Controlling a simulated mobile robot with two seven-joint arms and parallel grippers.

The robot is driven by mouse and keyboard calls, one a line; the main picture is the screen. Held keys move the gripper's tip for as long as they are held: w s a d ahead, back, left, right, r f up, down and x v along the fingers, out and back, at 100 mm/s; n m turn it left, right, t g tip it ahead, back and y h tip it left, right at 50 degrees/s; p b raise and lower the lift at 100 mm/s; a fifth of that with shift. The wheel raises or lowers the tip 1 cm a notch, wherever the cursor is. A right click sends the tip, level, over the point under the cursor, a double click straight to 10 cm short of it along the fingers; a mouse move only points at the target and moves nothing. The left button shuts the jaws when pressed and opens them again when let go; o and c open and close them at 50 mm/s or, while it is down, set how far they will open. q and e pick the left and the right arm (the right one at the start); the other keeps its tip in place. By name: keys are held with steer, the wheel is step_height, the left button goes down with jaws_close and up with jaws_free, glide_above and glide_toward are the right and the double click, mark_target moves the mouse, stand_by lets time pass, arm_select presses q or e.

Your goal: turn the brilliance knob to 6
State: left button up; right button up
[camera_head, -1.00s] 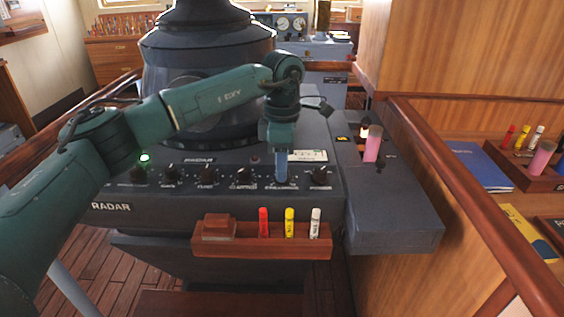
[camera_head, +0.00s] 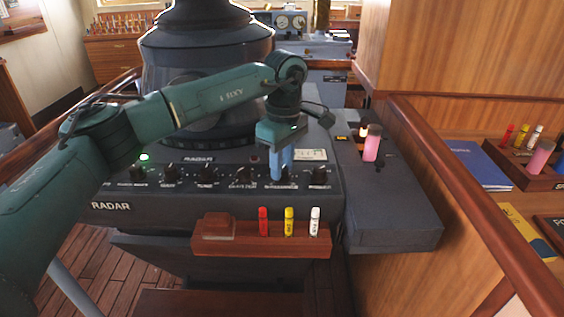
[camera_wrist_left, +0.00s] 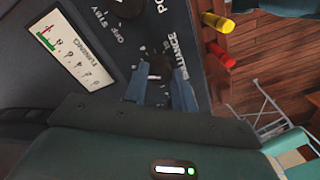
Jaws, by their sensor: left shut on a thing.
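The brilliance knob (camera_head: 290,174) is a small dark knob in the row on the sloping radar panel, second from the right. It is mostly hidden behind my fingers in the head view. My left gripper (camera_head: 281,174) reaches down onto it with its blue fingers. In the left wrist view, the two blue fingers (camera_wrist_left: 160,86) stand on either side of the dark knob (camera_wrist_left: 158,68) and are shut on it. Part of the label reading "LLIANCE" shows beside it. Which number the knob points to cannot be read. My right gripper is not in view.
Other dark knobs (camera_head: 207,172) line the panel to the left, with one (camera_head: 320,175) close on the right. A wooden tray (camera_head: 262,250) with red, yellow and white markers hangs below. A pink-topped lever (camera_head: 372,147) stands at the right. A tuning meter (camera_wrist_left: 75,50) lies near the gripper.

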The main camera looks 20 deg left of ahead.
mark_target(284, 167)
arm_select(q)
steer(key=shift+r, duration=0.1)
steer(key=o, duration=1)
steer(key=r, duration=1.3)
steer(key=shift+w+d, duration=0.1)
steer(key=shift+w, duration=0.2)
